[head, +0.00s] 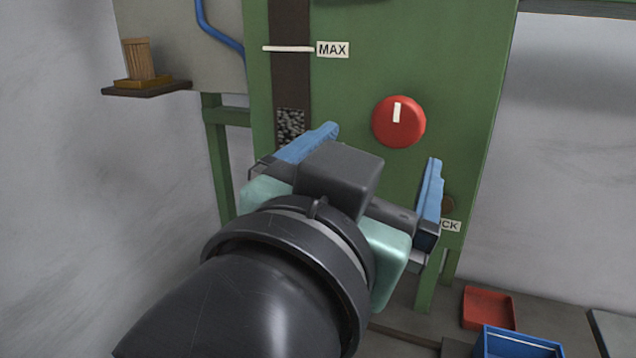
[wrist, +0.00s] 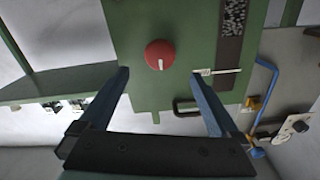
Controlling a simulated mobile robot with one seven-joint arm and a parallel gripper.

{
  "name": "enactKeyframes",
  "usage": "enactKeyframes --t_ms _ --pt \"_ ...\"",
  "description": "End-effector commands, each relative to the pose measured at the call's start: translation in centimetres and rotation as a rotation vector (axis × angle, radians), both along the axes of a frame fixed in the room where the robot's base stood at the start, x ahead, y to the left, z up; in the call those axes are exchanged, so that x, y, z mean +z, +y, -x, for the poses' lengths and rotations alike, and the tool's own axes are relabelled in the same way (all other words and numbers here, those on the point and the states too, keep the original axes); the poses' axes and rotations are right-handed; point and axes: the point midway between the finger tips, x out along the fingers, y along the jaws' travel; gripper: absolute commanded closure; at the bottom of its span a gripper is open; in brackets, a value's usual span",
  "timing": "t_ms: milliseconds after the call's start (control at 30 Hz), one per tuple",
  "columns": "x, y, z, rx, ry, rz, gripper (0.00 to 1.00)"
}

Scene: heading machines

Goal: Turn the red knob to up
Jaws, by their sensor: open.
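The red knob (head: 398,128) is round and sits on the green machine panel (head: 450,60). Its white mark points up in the head view, nearly upright. The knob also shows in the wrist view (wrist: 160,50), where the picture is turned over and the mark points down. My gripper (head: 384,145) is open, with its blue fingers spread wide and nothing between them. In the wrist view its fingertips (wrist: 160,73) lie to either side of the knob and a little below it in the picture. The gripper appears apart from the knob, which is fully visible.
A MAX label (head: 332,49) and white line mark a dark vertical window left of the knob. A partly hidden label (head: 451,226) is lower right. A red tray (head: 488,308) and blue bin (head: 515,345) stand below right. A small shelf (head: 146,89) juts out left.

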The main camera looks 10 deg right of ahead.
Motion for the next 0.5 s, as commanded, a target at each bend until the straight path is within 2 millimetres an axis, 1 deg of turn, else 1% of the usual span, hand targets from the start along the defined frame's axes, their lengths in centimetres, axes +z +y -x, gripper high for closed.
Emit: enactKeyframes --t_ms 33,200,500 --pt "-0.34 0.25 0.34 0.001 -0.004 -0.001 0.02" --pt "-0.20 0.63 0.95 0.001 -0.001 -0.001 0.02" --pt "-0.06 0.70 1.05 0.001 0.001 -0.002 0.02"
